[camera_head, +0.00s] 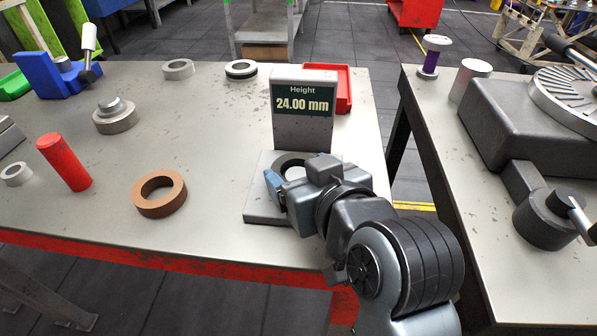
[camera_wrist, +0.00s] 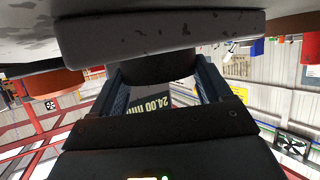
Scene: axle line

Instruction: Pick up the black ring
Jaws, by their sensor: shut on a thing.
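The black ring (camera_head: 291,161) is at the grey base plate of the height gauge (camera_head: 302,136), whose display reads 24.00 mm. My gripper (camera_head: 286,178) reaches over the plate from the front right and partly hides the ring. One blue finger shows on the ring's left side; the other is hidden behind my wrist. In the wrist view the dark ring (camera_wrist: 157,68) sits between my two blue fingers, with the plate (camera_wrist: 160,36) close beyond it. My gripper is shut on the black ring. I cannot tell whether the ring touches the plate.
A brown ring (camera_head: 147,206), a red cylinder (camera_head: 66,165) and a stepped metal part (camera_head: 115,118) stand to the left. A dark-banded ring (camera_head: 241,67) and a grey ring (camera_head: 178,67) lie at the back. A red tray (camera_head: 343,95) is behind the gauge. A gap separates the right table.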

